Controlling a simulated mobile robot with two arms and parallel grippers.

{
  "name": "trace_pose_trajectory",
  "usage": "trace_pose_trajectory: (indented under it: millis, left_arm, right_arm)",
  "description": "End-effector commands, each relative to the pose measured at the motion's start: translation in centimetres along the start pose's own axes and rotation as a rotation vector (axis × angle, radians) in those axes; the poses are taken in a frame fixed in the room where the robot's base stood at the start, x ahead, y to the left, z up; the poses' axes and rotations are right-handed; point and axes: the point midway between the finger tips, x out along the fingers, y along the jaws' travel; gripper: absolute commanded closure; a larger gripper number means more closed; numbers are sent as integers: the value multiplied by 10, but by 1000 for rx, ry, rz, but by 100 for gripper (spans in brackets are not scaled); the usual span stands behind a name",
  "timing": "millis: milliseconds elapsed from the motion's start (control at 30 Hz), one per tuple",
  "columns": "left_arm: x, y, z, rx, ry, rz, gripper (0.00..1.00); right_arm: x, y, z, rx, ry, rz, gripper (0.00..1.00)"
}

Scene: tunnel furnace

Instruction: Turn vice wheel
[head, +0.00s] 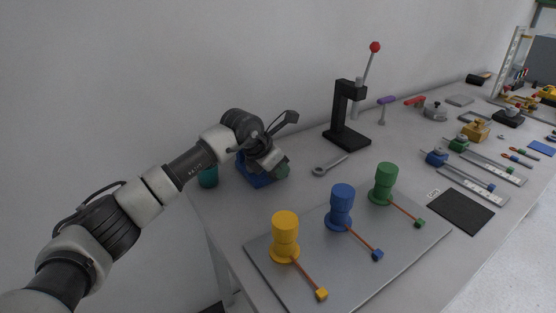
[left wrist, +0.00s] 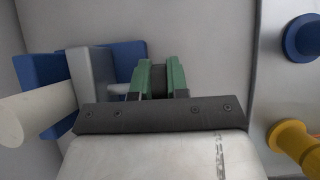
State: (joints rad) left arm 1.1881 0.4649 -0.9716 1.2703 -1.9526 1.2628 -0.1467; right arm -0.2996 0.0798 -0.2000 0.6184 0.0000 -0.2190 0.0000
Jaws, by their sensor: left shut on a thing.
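The blue vice (head: 250,178) stands at the near left corner of the table, partly covered by my left gripper. In the left wrist view its blue jaws (left wrist: 38,75) and a grey block (left wrist: 90,72) show at the left. My left gripper (head: 280,168) is at the right side of the vice. In the left wrist view its two green fingers (left wrist: 159,80) are shut on a dark wheel (left wrist: 158,72) beside the vice. Most of the wheel is hidden. My right gripper is not in view.
A teal cup (head: 208,178) stands left of the vice. A grey wrench (head: 330,164) and a black press (head: 347,137) are to the right. A metal plate (head: 345,265) with yellow, blue and green knobs lies in front. Bare table surrounds the wrench.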

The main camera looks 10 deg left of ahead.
Motion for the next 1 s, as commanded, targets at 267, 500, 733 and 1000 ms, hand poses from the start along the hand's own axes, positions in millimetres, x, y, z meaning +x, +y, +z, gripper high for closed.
trace_pose_trajectory:
  millis: [267, 500, 733, 1000]
  left_arm:
    - [-3, 0, 6, 1, 183, 2, 100]
    - [2, 0, 4, 0, 379, 4, 100]
    - [4, 0, 3, -1, 511, 3, 100]
    - [6, 0, 2, -1, 583, 2, 100]
  right_arm:
    - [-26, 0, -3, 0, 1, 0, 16]
    - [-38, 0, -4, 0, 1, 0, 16]
    - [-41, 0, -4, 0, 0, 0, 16]
    - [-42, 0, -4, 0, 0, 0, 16]
